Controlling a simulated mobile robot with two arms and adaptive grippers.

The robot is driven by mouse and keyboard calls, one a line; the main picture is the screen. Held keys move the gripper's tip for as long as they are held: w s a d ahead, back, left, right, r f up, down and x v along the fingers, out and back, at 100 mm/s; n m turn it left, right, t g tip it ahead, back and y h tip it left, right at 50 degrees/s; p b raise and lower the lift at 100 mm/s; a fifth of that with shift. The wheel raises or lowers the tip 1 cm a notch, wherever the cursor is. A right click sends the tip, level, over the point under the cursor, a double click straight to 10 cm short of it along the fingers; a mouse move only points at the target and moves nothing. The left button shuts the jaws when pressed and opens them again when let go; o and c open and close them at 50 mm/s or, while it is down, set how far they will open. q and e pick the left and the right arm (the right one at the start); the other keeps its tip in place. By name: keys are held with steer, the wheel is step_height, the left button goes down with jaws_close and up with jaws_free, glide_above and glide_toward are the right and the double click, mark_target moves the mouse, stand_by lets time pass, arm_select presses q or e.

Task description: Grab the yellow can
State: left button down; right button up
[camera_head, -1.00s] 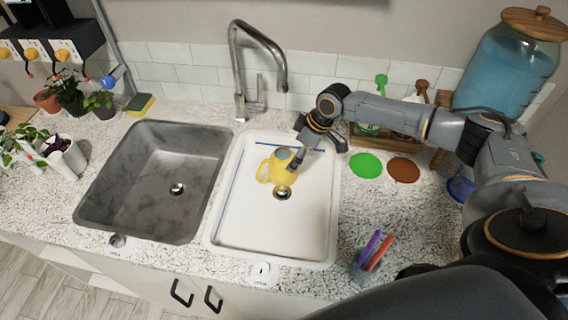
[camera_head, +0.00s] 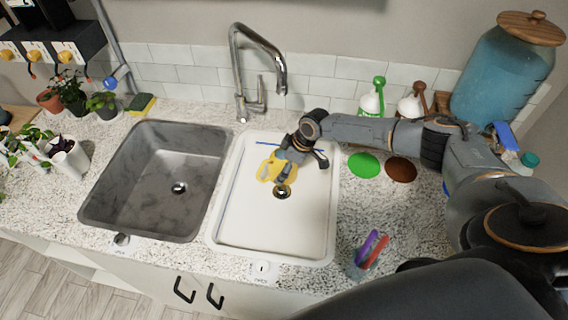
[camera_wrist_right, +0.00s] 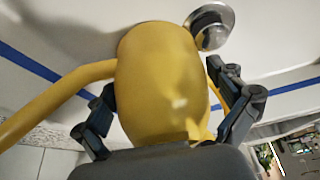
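The yellow can (camera_head: 265,169), a watering can with a looped handle, sits in the white sink basin (camera_head: 253,225). My right gripper (camera_head: 299,160) is over its right side and hides part of it. In the right wrist view the can's rounded yellow body (camera_wrist_right: 160,75) fills the middle, and the fingers of my right gripper (camera_wrist_right: 163,95) stand spread on either side of it. A gap shows beside the right finger; whether the left finger touches is unclear. My left gripper is not in view.
A grey sink basin (camera_head: 165,170) lies left of the white one. The faucet (camera_head: 240,75) stands behind. Right of the white basin are green (camera_head: 364,164) and brown (camera_head: 401,169) discs, with bottles (camera_head: 372,98) behind. A cup of markers (camera_head: 358,265) stands at the front right.

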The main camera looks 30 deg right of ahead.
steer(key=c, duration=1.1)
steer(key=shift+w, duration=0.1)
steer(key=shift+c, duration=0.6)
steer(key=shift+r, duration=0.15)
